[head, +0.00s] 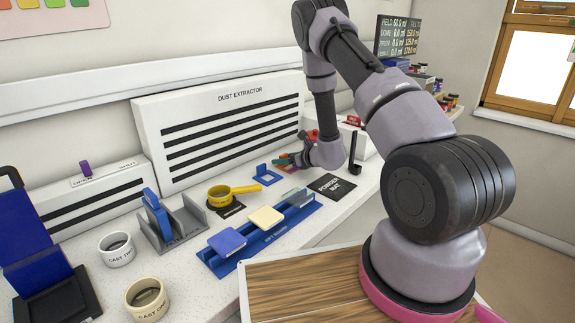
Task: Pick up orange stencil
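My gripper (284,161) is at the far middle of the bench, low over the top in front of the dust extractor. It is small and partly blocked by my own wrist, so I cannot tell whether its fingers are open or shut. A small flat orange-red piece (289,169) shows just under the fingertips and may be the orange stencil. Its outline is mostly hidden, and I cannot tell whether the gripper touches it. A blue stencil-like piece with an opening (266,180) lies just left of the gripper.
The dust extractor (225,100) stands behind the bench. A dark powder mat (330,187) lies right of the gripper.

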